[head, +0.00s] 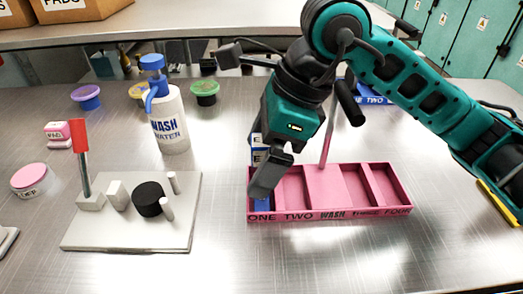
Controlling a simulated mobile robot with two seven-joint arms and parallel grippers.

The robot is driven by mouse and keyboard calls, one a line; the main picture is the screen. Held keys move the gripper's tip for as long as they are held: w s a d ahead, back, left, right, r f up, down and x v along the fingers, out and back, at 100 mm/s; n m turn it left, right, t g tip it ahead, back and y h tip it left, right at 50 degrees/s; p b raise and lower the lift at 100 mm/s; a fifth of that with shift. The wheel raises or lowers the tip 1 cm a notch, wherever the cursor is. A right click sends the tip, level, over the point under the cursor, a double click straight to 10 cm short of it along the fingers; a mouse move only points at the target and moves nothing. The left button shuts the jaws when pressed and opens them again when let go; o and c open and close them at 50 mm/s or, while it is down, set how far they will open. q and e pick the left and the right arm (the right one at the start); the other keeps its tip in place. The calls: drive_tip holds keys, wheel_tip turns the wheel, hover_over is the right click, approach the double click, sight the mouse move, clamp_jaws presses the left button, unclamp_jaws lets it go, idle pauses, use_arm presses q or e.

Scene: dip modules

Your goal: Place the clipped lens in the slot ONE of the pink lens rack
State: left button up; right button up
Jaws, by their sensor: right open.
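The pink lens rack (330,213) lies on the metal table, with ONE, TWO, WASH and FOUR readable along its front; another label is hard to read. My right gripper (268,178) is open over the rack's left end, at slot ONE. My left gripper is out of view.
Left of the rack is a grey board (130,238) with a black cylinder (149,198), pegs and a red-topped post (80,145). A wash bottle (168,120) stands behind it. A blue rack (372,94) is at the back. The front table is clear.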

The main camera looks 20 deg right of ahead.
drive_tip(key=p+v, duration=0.1)
drive_tip(key=v, duration=1.1)
drive_tip(key=shift+s, duration=0.1)
